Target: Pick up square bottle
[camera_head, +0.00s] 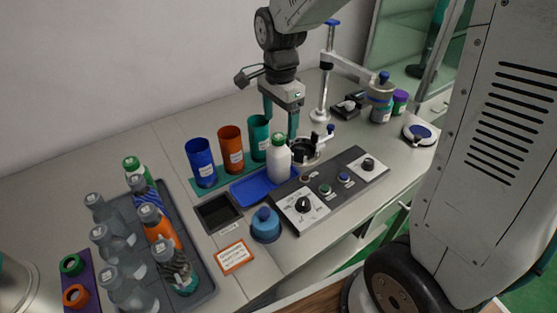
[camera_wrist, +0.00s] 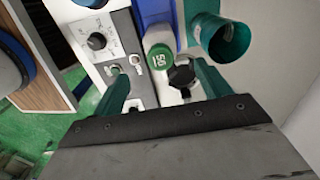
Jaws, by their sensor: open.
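A white bottle (camera_head: 279,165) with a pale label stands upright on a small blue tray (camera_head: 245,193), near the control panel. My gripper (camera_head: 280,120) is open and points down just above and behind this bottle; nothing is between its fingers. In the wrist view a green cap marked 50 (camera_wrist: 160,57) lies ahead of the open green fingers (camera_wrist: 164,82), apart from them. Several other bottles stand in a grey tray (camera_head: 207,278) at the left, among them clear ones (camera_head: 112,245) with grey caps. I cannot tell for certain which bottle is the square one.
Blue (camera_head: 201,163), orange (camera_head: 231,148) and teal (camera_head: 259,137) cups stand in a row behind the blue tray. A grey control panel (camera_head: 330,190) with knobs and a clamp stand (camera_head: 322,85) are to the right. A blue round knob piece (camera_head: 265,225) sits in front.

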